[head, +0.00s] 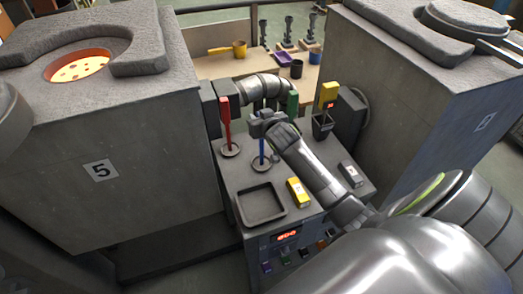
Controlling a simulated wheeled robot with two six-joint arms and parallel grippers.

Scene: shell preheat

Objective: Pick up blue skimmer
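The blue skimmer (262,149) stands upright on the grey bench between the two furnaces, its lower end at a round holder (261,163). My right gripper (259,124) reaches in from the right and is at the upper part of the blue handle, covering some of it. The fingers are small and partly hidden, so I cannot tell whether they are closed on the handle. My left gripper is not in view.
A red-handled tool (225,118) stands left of the blue one, a green-handled one (292,104) behind right. A square tray (262,205), yellow box (298,192) and grey box (351,174) lie in front. Furnace 5 (140,160) glows at left; another furnace (400,110) stands right.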

